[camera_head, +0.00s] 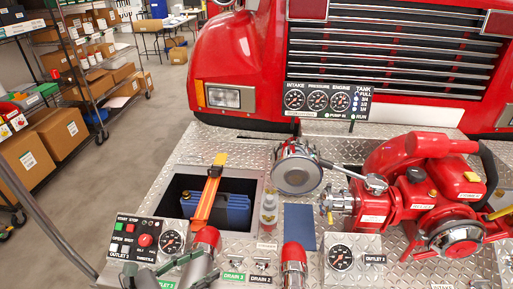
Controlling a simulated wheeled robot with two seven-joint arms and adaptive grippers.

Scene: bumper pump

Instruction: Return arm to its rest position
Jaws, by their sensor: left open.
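My left gripper (152,274) shows in part at the bottom edge of the head view, left of centre. Its dark fingers are apart and nothing shows between them. It is in front of the control panel (128,228) with the red button and covers the panel's lower part. The rest of my left arm is mostly cut off by the frame. My right gripper is not in view.
A diamond-plate bumper (364,133) carries a red pump (425,185), a chrome round fitting (297,172), gauges, red-capped outlets (294,255) and an open bay with a blue box (233,208). A red truck front (240,60) stands behind. Shelves with cartons (60,132) stand left; floor between is clear.

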